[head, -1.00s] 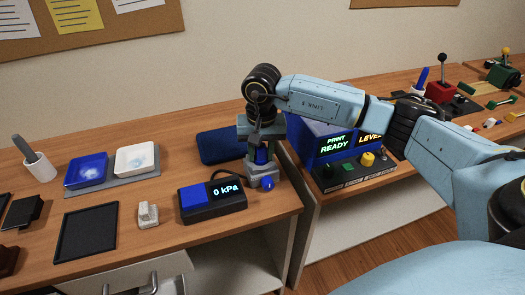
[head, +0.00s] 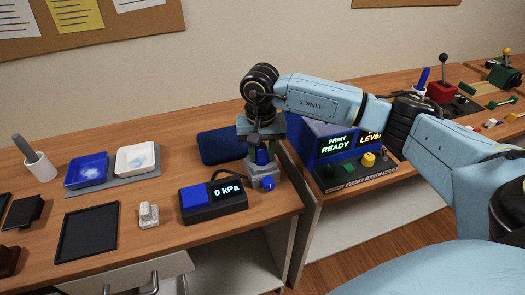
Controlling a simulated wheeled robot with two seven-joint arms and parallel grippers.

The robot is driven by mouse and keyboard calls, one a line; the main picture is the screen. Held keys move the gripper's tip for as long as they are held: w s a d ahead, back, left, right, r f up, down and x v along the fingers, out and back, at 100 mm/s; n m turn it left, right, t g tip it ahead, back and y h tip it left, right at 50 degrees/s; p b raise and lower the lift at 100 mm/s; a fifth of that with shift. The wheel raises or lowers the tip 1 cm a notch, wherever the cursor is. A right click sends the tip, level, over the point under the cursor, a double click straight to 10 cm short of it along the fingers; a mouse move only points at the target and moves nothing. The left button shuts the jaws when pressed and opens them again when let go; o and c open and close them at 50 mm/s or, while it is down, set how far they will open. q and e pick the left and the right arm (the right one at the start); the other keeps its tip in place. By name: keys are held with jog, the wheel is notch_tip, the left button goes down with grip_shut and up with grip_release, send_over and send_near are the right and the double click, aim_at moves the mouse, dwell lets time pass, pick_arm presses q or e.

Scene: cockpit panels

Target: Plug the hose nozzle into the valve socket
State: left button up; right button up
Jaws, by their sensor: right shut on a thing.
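My right gripper (head: 263,160) points down at the front right of the left desk and is shut on a blue piece, which I take for the hose nozzle (head: 262,157). The fingers hide much of it. Directly below is a grey valve block (head: 254,178) with a blue ball (head: 268,184) on its front, which I take for the valve socket. The nozzle is at or just above the block; I cannot tell whether it is seated. A dark gauge box (head: 214,201) reading "0 kPa" stands to the left. My left gripper is out of view.
A dark blue case (head: 222,145) lies behind the gauge box. A blue printer (head: 315,140) and a knob panel (head: 352,173) stand close on the right, under my arm. A black tray (head: 89,232) and a small white block (head: 148,215) lie left. The desk's front edge is near.

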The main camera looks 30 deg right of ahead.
jog(key=shift+s+d, duration=0.1)
jog(key=shift+d, duration=0.1)
dwell(0.9)
jog(key=shift+a+r, duration=0.15)
jog(key=shift+r, duration=0.25)
dwell(0.5)
jog(key=shift+f, duration=0.1)
dwell(0.3)
